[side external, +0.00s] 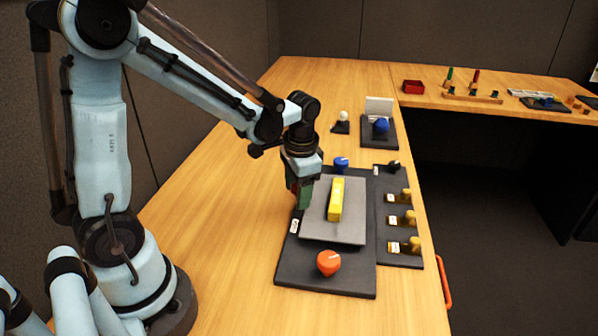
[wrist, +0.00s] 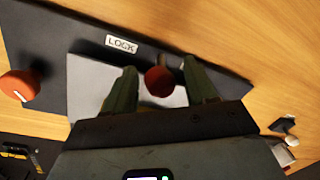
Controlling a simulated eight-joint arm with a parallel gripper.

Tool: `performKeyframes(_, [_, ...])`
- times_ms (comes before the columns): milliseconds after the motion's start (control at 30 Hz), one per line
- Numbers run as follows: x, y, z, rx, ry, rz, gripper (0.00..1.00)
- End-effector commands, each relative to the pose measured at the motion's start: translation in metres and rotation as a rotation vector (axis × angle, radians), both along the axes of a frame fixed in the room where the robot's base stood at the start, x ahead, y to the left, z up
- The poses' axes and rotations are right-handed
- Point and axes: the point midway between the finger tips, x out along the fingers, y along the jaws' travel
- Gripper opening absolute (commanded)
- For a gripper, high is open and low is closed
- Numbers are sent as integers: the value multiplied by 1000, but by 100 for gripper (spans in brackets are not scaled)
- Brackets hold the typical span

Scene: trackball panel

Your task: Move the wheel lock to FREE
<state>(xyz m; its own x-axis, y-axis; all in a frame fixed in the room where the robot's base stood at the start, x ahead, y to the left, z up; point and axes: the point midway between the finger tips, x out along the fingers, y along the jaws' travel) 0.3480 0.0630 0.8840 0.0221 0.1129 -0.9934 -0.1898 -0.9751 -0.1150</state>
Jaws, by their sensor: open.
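The wheel lock's red ball knob (wrist: 158,81) shows in the wrist view between my open fingers, with a gap on each side. A white label reading LOCK (wrist: 121,44) sits on the dark panel (wrist: 60,38) near it. My gripper (wrist: 161,66) is open, and I cannot tell whether it touches the knob. The white label (side external: 294,226) also shows there, too small to read. I see no FREE label.
A yellow bar (side external: 336,199) lies on the grey plate. An orange knob (side external: 328,262) is at the panel's near end and a blue one (side external: 341,163) at its far end. A side panel (side external: 384,181) with several switches adjoins on the right. The table left of the panel is clear.

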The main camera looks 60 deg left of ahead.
Motion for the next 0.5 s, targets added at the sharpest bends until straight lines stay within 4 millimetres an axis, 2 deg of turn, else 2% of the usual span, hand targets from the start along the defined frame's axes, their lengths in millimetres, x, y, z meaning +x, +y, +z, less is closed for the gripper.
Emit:
performKeyframes(200, [0, 0, 0, 0, 0, 0, 56])
performKeyframes(500, [0, 0, 0, 0, 0, 0, 10])
